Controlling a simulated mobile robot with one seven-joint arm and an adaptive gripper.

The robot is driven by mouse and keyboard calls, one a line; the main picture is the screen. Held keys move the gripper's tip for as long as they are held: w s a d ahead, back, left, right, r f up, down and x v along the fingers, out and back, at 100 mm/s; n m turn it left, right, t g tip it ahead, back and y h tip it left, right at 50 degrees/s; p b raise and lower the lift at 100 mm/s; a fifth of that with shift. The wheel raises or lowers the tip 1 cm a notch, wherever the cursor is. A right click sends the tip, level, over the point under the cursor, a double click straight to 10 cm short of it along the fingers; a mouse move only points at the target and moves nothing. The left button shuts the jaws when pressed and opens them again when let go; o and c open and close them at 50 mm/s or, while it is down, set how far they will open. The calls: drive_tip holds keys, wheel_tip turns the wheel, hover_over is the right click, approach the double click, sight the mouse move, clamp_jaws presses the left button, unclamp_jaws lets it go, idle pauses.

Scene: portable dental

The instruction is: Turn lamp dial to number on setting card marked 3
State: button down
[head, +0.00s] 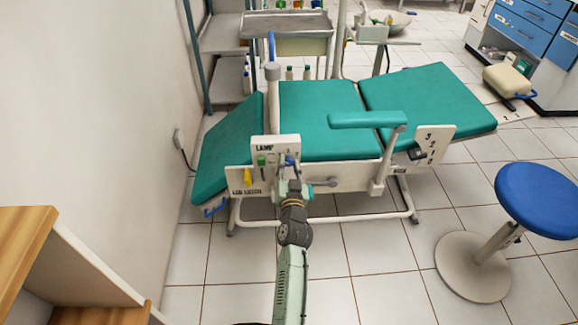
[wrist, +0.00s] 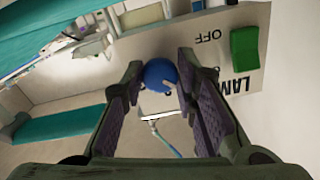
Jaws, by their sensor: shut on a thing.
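The white lamp panel (head: 275,142), marked LAMP, stands at the near side of the green dental chair. Its blue dial (head: 290,160) is on the right part of the panel, partly hidden by my gripper (head: 289,172). In the wrist view the blue dial (wrist: 160,75) lies between the fingertips of my gripper (wrist: 160,70), which is shut on it. The panel (wrist: 225,62) shows there turned over, with the word OFF near the dial. I cannot read the dial's setting. No setting card marked 3 can be made out.
A green switch (head: 262,161) sits left of the dial, and a yellow one (head: 247,177) lower down. A plate numbered 3, 2, 1 (head: 435,140) is on the chair's right. A blue stool (head: 541,196) stands right; a wooden shelf (head: 22,240) is near left. Tiled floor between is clear.

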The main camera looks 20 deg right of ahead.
drive_tip(key=m+p, duration=0.1)
drive_tip(key=m, duration=0.3)
drive_tip(key=shift+r+m, duration=0.15)
drive_tip(key=shift+m, duration=0.15)
drive_tip(key=shift+w+a+m+p, duration=0.1)
drive_tip(key=shift+m+p, duration=0.4)
drive_tip(key=shift+m, duration=1.5)
drive_tip(key=c, duration=1.3)
unclamp_jaws()
drive_tip(key=v, duration=0.7)
drive_tip(key=shift+s, duration=0.3)
